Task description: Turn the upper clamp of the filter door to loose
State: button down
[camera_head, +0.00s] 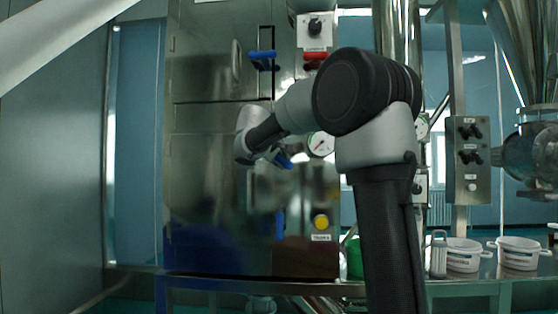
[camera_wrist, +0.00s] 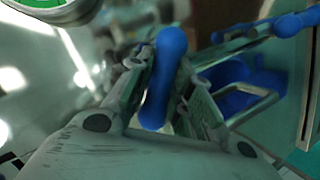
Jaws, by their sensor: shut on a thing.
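The filter door's steel front (camera_head: 210,195) fills the left middle of the head view. A blue clamp handle (camera_head: 284,160) sits at its right edge, beside the round gauge (camera_head: 321,144), partly hidden by my gripper (camera_head: 268,150). In the wrist view the blue handle (camera_wrist: 163,85) stands lengthwise between the two fingers of my gripper (camera_wrist: 162,72), which is shut on it. A lower blue clamp handle (camera_head: 280,225) hangs upright below, apart from my gripper. My arm hides part of the panel right of the clamp.
Another blue handle (camera_head: 262,57) and a red one (camera_head: 314,58) are higher up. A yellow button (camera_head: 321,222) is at lower right. White tubs (camera_head: 463,256) stand on the right. More blue handle parts (camera_wrist: 235,85) show close by in the wrist view.

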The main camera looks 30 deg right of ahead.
jog(key=m+t+y, duration=0.1)
jog(key=m+y, duration=0.1)
jog(key=m, duration=0.1)
jog(key=shift+f+m+t+y, duration=0.1)
jog(key=shift+m+t+y, duration=0.2)
jog(key=shift+y, duration=0.1)
jog(key=m+t+y, duration=0.1)
jog(key=m+y, duration=0.1)
jog(key=m, duration=0.1)
jog(key=shift+t, duration=0.3)
dwell(0.4)
jog(key=c, duration=1.3)
grip_release()
jog(key=v, duration=1.2)
jog(key=shift+d, duration=0.1)
